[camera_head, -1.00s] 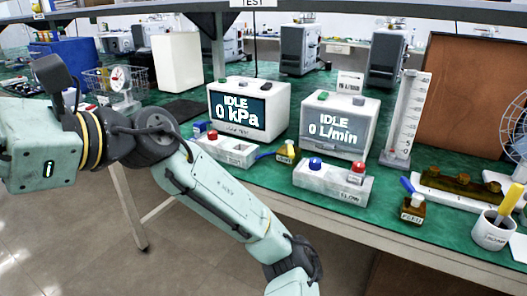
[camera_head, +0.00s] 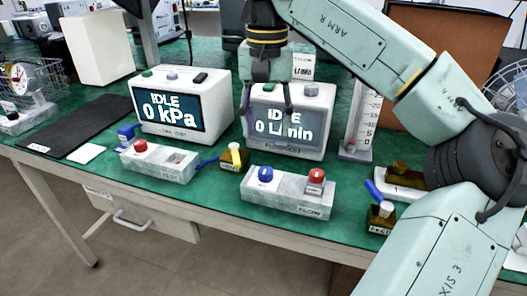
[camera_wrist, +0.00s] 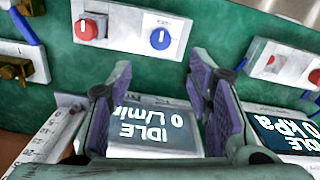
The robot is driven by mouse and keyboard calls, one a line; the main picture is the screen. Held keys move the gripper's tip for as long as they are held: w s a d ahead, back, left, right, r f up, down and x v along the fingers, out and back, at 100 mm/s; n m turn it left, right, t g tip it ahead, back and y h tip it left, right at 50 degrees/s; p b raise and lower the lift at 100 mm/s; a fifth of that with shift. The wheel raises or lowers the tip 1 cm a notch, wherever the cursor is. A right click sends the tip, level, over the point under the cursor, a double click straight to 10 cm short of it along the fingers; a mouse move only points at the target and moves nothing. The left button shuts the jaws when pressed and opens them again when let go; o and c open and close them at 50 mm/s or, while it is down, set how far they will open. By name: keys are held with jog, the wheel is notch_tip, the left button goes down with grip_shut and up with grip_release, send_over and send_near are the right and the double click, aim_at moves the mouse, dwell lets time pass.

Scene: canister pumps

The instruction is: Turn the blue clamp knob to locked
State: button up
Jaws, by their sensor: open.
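The blue knob (camera_head: 265,174) sits on the left part of a grey block with a label reading roughly "FLOW" (camera_head: 287,204). In the wrist view the blue knob (camera_wrist: 160,39) shows a white pointer line and stands beyond my fingertips, apart from them. A red knob (camera_head: 316,177) is on the block's right end; it also shows in the wrist view (camera_wrist: 91,29). My gripper (camera_head: 266,108) is open and empty, in front of the L/min display unit (camera_head: 318,128), behind and above the block. Its two purple-padded fingers (camera_wrist: 160,80) are spread in the wrist view.
The kPa display unit (camera_head: 182,105) stands left, with a second grey block (camera_head: 158,166) with a red knob before it. Small brass valves (camera_head: 234,157) flank the flow block. A clear scale column (camera_head: 362,122) stands right. The bench's front edge lies close to the block.

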aim_at(265, 170)
jog(key=f, duration=1)
jog(key=shift+s+f+b, duration=0.25)
jog(key=shift+f+b, duration=0.05)
jog(key=shift+b, duration=0.1)
jog(key=shift+c, duration=0.3)
grip_shut()
